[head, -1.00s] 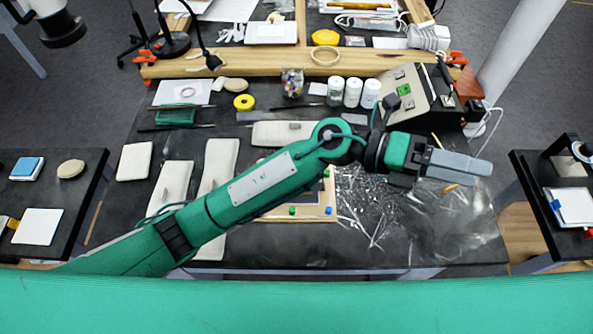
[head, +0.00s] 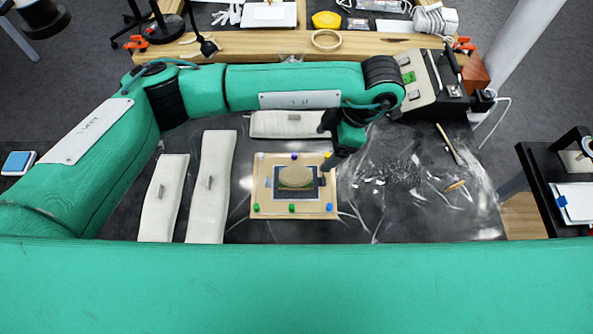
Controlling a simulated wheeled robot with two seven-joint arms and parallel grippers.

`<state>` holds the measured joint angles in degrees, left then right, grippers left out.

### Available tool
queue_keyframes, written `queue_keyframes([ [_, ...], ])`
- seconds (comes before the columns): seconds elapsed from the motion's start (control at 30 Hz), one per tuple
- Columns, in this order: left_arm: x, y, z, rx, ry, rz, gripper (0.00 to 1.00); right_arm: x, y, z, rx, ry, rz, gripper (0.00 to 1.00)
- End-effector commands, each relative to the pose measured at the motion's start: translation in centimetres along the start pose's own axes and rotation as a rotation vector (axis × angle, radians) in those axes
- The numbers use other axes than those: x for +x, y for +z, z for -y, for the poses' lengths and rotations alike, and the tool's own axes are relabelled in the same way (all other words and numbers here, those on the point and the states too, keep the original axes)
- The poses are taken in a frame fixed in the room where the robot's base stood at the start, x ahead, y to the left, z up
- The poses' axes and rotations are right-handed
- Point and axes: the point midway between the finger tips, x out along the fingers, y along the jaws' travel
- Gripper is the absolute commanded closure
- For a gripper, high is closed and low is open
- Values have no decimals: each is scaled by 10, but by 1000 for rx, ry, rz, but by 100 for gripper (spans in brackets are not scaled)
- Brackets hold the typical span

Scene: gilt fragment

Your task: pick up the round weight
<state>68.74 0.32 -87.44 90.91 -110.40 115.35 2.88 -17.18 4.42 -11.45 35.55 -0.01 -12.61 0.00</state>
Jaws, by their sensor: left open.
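A round beige weight (head: 295,176) lies on a wooden frame (head: 262,213) with coloured knobs, over a dark picture-like piece. My left arm comes in from the left, bends at the elbow and reaches across the bench. Its left gripper (head: 329,164) points down at the upper right of the frame, just right of the weight and apart from it in the picture. The gripper is open and seen from above, so its fingers show only in part. The height between it and the weight is hard to tell. My right gripper is out of view.
Long pale padded weights (head: 212,185) lie left of the frame, and another (head: 287,124) lies behind it. Crumpled clear film (head: 415,195) covers the bench to the right, with thin tools on it. A sloped control box (head: 422,82) stands at the back right.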

Motion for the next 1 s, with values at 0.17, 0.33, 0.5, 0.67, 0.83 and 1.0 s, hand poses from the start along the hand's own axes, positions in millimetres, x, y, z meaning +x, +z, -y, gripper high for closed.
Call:
queue_keyframes([
  [0.17, 27, 0, 2, 1, -8, 3, 20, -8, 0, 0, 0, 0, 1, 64],
  [0.33, 52, 0, 3, 1, -9, 3, 20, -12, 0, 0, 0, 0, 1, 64],
  [0.5, 69, 0, 2, 1, -7, 4, 20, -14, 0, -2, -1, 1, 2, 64],
  [0.67, 75, -1, 2, 2, -5, 4, 20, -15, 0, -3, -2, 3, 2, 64],
  [0.83, 85, -5, 4, 2, -9, 5, 20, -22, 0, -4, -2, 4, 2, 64],
  [1.0, 102, -14, 6, 2, -9, 3, 20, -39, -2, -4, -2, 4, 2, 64],
])
